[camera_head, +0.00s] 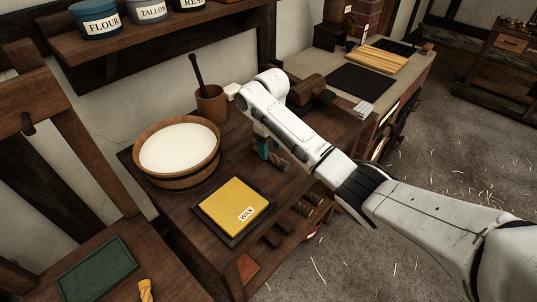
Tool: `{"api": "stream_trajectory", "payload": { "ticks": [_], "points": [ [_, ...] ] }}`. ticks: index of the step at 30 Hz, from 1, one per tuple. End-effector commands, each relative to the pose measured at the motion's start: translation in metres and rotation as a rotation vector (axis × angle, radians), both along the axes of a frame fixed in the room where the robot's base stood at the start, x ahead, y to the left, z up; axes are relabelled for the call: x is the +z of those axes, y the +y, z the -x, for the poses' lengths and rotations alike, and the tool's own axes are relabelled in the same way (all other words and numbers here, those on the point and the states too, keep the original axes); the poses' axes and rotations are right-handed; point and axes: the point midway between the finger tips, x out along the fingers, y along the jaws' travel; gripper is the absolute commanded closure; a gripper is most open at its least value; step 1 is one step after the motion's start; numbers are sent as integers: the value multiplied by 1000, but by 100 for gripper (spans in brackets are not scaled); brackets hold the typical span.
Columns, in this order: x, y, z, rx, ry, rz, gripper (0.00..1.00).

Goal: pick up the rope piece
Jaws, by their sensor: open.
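A short brown piece with a teal part, which looks like the rope piece (279,162), lies on the dark wooden bench behind the wax tray. It is small, and my arm partly covers that area. My gripper (263,147) points down at the left end of this piece, close to it. The jaws are open, but the fingertips are small and I cannot tell whether they touch it or stand around it. A yellow twisted thing (146,290) at the bottom edge is cut off by the frame.
A wooden tub (176,177) of white stuff stands left on the bench. A yellow wax block (232,206) lies in a dark tray nearer. A brown cup (211,105) with a dark stick stands behind. A green-topped board (97,268) lies lower left. A shelf with jars hangs above.

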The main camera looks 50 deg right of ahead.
Motion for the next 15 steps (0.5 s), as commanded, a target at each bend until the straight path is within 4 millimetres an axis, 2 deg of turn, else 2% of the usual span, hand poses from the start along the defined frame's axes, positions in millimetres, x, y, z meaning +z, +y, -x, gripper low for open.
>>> {"api": "stream_trajectory", "payload": {
  "ticks": [3, 6, 13, 15],
  "points": [
    [-15, 0, 1, 0, 1, 1, 45],
    [-22, 0, 0, 1, 0, 1, 45],
    [-24, 0, 0, 1, -1, 1, 45],
    [-24, 1, 0, 1, -1, 1, 49]
  ]
}}
